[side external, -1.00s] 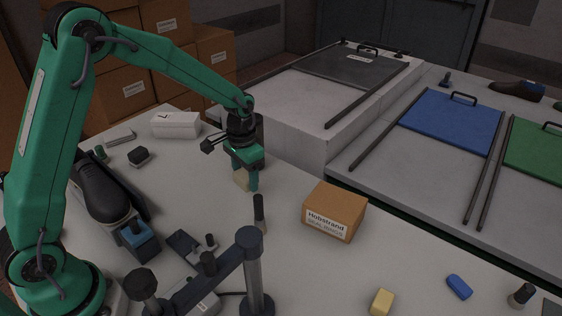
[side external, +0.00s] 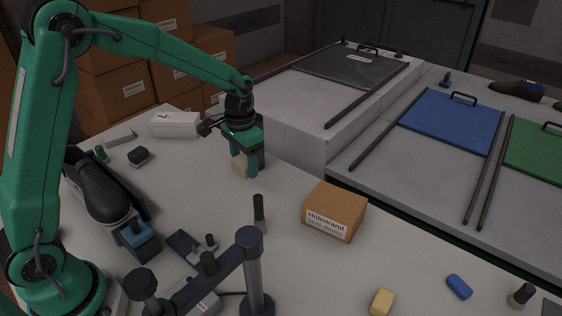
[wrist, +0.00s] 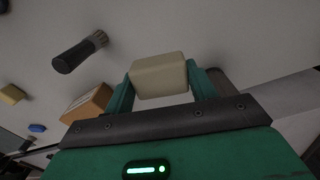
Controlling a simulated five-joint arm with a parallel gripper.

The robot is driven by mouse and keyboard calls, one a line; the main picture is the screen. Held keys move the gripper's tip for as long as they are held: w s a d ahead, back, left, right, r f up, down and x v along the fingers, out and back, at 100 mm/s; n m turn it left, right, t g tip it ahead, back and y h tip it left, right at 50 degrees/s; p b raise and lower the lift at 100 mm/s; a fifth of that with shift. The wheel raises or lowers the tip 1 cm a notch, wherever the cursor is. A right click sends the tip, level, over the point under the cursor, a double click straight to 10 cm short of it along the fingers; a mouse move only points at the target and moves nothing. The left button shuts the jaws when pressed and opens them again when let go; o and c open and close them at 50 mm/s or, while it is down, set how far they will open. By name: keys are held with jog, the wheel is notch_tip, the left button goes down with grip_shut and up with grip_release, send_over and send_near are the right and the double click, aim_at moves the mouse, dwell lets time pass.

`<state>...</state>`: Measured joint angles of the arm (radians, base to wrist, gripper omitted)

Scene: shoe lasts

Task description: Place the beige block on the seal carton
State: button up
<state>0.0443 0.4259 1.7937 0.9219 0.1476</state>
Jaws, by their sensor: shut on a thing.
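The beige block (wrist: 159,76) is clamped between the two fingers of my gripper (wrist: 160,86) in the wrist view. In the side view my gripper (side external: 243,166) is shut on the beige block (side external: 240,164), partly hidden by a finger, and holds it over the worktable. The brown seal carton (side external: 334,213), with a white label on its front, stands on the table to the right of my gripper and nearer the camera. The carton (wrist: 88,103) also shows at the left in the wrist view. Its visible top is bare.
A dark-topped upright tool (side external: 259,212) stands between my gripper and the carton. A yellow block (side external: 382,302) and a blue piece (side external: 459,287) lie in front. A black shoe (side external: 98,185) is at the left, and a white box (side external: 176,125) at the back.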

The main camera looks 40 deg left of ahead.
jog(key=d+r+n, duration=0.1)
jog(key=d+r, duration=0.3)
jog(key=d, duration=1)
jog(key=s+d+r+n, duration=0.1)
jog(key=d+r, duration=0.3)
jog(key=d, duration=1)
jog(key=shift+s+d+r, duration=0.2)
jog(key=shift+s+d, duration=0.1)
jog(key=shift+d, duration=0.05)
jog(key=shift+w+f, duration=0.1)
send_over(336, 201)
notch_tip(336, 201, down, 7)
jog(key=shift+r, duration=0.1)
jog(key=shift+f, duration=2.05)
jog(key=shift+f, duration=0.1)
